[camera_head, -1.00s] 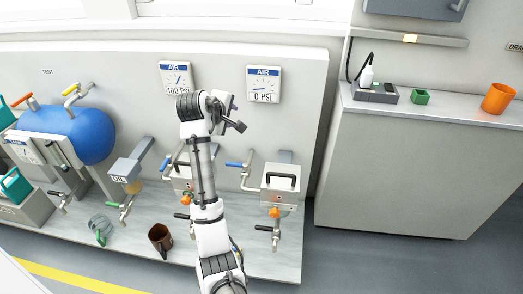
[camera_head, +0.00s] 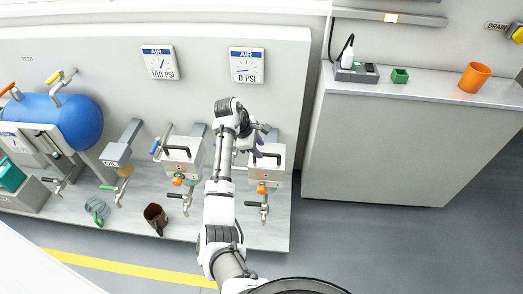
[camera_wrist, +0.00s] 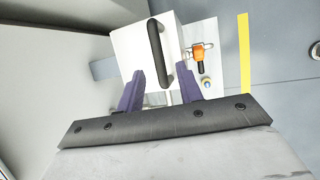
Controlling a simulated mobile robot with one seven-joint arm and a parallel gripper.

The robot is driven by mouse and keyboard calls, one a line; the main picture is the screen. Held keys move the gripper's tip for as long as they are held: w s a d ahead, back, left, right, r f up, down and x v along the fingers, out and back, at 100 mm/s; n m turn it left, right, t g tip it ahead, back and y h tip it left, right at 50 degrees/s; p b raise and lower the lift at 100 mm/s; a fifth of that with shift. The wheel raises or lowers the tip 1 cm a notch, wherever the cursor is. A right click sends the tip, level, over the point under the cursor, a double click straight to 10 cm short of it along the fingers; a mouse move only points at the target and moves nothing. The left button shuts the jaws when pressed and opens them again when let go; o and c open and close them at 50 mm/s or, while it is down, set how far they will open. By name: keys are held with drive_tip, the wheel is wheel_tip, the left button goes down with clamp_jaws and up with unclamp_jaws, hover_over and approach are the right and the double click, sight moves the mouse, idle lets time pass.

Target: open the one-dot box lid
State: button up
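A white box (camera_head: 272,172) with a black handle (camera_head: 266,156) on its lid stands at the right end of the bench. A similar white box (camera_head: 182,170) stands to its left. The dot marks are too small to read. My gripper (camera_head: 259,148) is at the right box, partly hidden by my arm. In the wrist view, the purple fingers (camera_wrist: 160,74) are spread apart. The black handle (camera_wrist: 157,45) on the white box (camera_wrist: 130,48) lies ahead, its near end between the fingers in the picture. I cannot tell whether they touch. The lid looks closed.
An orange valve knob (camera_wrist: 201,54) sits beside the box. The bench also carries a brown mug (camera_head: 155,216), an oil unit (camera_head: 119,150) and a blue tank (camera_head: 75,118). A counter (camera_head: 400,150) stands to the right. Two air gauges (camera_head: 247,66) hang behind.

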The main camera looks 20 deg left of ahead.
sight(264, 154)
drive_tip(key=shift+x, duration=1.55)
drive_tip(key=shift+c, duration=0.2)
clamp_jaws()
